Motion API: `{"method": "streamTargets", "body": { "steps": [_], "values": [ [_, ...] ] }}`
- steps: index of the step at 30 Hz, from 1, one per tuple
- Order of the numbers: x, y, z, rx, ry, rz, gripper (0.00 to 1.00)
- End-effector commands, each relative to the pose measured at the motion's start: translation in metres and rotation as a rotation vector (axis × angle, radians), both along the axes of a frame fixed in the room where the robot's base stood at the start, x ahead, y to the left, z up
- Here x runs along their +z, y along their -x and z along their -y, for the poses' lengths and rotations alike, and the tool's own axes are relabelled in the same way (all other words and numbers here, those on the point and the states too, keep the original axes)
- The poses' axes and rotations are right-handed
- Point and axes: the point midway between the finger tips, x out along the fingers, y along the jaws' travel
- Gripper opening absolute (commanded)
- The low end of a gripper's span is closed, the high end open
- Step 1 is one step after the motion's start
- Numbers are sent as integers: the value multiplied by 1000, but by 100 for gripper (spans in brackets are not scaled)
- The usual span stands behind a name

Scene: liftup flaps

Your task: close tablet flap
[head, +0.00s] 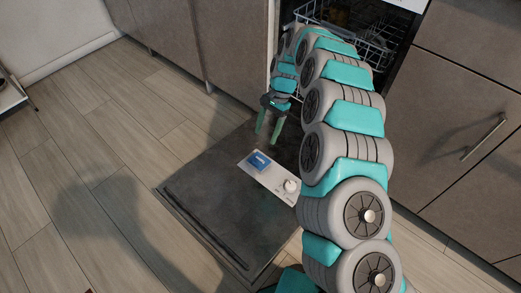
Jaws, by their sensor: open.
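The dishwasher door (215,205) lies folded down, with its dark inner side up. A light dispenser panel (273,176) is set in it. A blue rectangular piece (260,161) sits at the panel's upper left end; I cannot tell whether it is the tablet flap or a tablet in its compartment. A round white cap (291,186) is at the panel's other end. My gripper (268,138) points down just above the blue piece in the picture. Its two green fingers are apart with nothing between them. How high they are above the door is unclear.
The dishwasher's wire rack (350,42) shows in the opening behind my arm. Grey cabinets (215,45) stand on the left and more cabinets (455,120) with a handle on the right. The wooden floor (110,150) left of the door is clear.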

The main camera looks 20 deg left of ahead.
Motion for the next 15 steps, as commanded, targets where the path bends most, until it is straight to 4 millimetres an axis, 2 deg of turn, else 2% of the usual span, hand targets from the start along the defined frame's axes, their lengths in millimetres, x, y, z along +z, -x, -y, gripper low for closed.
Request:
{"method": "streamTargets", "body": {
  "steps": [8, 15],
  "values": [
    [-19, 7, -4, -2, 3, 0, 70],
    [-52, 20, -7, -1, 2, 2, 70]
  ]
}}
